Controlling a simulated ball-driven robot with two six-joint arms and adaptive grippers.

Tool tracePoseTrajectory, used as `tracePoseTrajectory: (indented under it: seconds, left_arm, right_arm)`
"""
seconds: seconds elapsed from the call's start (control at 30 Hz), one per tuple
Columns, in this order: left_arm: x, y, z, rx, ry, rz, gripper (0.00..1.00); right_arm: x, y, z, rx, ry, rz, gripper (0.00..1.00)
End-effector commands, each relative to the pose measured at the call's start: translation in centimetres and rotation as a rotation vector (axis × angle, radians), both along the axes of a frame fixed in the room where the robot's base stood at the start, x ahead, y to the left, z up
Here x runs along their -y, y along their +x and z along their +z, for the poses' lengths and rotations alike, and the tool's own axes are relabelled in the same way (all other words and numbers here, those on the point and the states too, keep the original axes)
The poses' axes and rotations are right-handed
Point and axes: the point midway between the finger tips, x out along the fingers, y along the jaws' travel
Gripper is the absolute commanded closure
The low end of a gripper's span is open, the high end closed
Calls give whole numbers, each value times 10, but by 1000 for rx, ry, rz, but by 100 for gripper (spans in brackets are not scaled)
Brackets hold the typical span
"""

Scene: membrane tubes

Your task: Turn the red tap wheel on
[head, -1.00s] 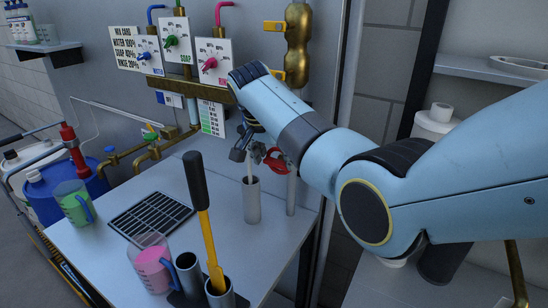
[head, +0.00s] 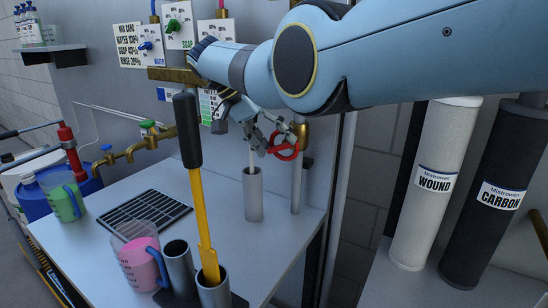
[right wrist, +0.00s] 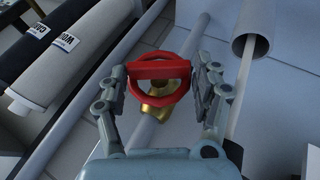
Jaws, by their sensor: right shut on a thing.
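The red tap wheel (head: 286,145) is a ring with a crossbar on a brass valve at the right edge of the bench. It also shows large in the right wrist view (right wrist: 158,68), with the brass valve body (right wrist: 160,103) behind it. My right gripper (head: 268,140) is at the wheel, with one finger on each side of it. In the right wrist view the fingers (right wrist: 162,76) are closed on the wheel's rim from left and right. My left gripper is not in view.
A grey upright tube (head: 252,195) stands close left of the wheel. A yellow tool with a black handle (head: 204,220) stands in front in a holder. White and black filter cylinders (head: 436,180) are at the right. A drain grate (head: 145,215) lies on the bench.

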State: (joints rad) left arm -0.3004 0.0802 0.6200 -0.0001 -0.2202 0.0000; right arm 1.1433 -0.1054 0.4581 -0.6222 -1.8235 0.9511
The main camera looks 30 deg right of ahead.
Motion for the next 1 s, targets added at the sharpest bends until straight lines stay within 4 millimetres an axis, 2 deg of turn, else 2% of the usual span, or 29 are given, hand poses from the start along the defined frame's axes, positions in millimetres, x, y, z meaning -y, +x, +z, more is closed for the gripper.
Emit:
tracePoseTrajectory:
  seconds: [0.07, 0.37, 0.4, 0.57, 0.87, 1.0]
  left_arm:
    - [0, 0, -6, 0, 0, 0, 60]
    - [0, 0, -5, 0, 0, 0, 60]
    - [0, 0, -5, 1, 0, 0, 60]
    - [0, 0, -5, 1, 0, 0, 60]
    - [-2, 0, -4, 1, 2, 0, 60]
    - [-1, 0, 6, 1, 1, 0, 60]
  right_arm:
    - [0, -2, -4, -14, -6, -3, 66]
    - [0, -2, -1, -17, -6, -3, 66]
    - [1, -2, -1, -17, -6, -3, 32]
    - [0, -1, -1, -15, -7, -3, 11]
    - [0, -1, 0, -12, -5, -1, 10]
    - [0, -1, 3, 1, 3, -1, 10]
